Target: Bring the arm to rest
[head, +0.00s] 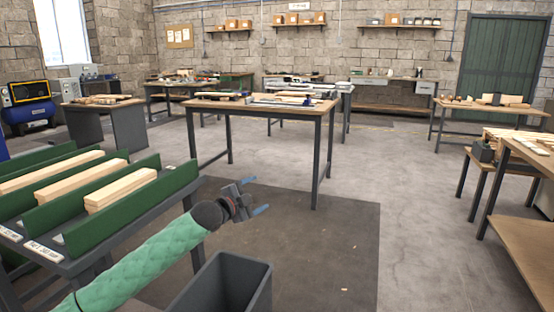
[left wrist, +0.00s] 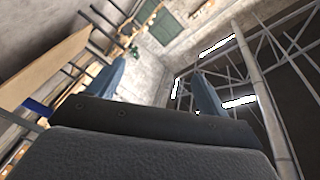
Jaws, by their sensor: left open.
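My left arm, in a green quilted sleeve, reaches in from the bottom left of the head view. Its gripper (head: 262,197) is open and empty, with its two blue fingers apart. It hangs in free air above the dark floor mat (head: 340,240), right of the green-walled rack and above the grey bin. In the left wrist view the two blue fingers (left wrist: 155,85) stand apart with nothing between them, and the ceiling frame and walls lie beyond. My right gripper is not in view.
A rack with green dividers (head: 180,178) holds wooden boards (head: 120,190) at the left. An open grey bin (head: 262,285) stands below my gripper. A workbench (head: 325,106) with items stands ahead. Another table (head: 525,152) is at the right. The floor between is mostly clear.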

